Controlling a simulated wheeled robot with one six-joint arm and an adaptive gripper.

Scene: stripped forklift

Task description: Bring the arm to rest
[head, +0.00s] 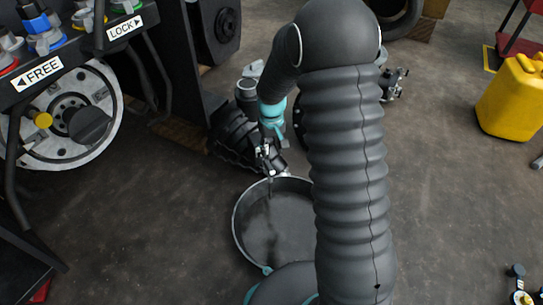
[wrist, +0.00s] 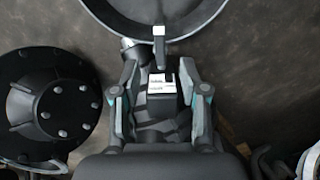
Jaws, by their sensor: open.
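My arm, in a dark ribbed sleeve, comes down through the middle of the head view. My gripper (head: 272,132), with teal parts, is low over the floor near a round dark pan, and points downward. In the wrist view my gripper (wrist: 160,76) is open, with one finger on each side of a small metal and black fitting (wrist: 160,88). I cannot tell whether the fingers touch the fitting. The fingertips are partly hidden in the head view.
The round pan (head: 238,228) lies on the floor just in front of my gripper; its rim (wrist: 205,20) is also in the wrist view. A wheel hub (head: 97,105) and black frame stand at left. A yellow canister (head: 512,98) stands at right.

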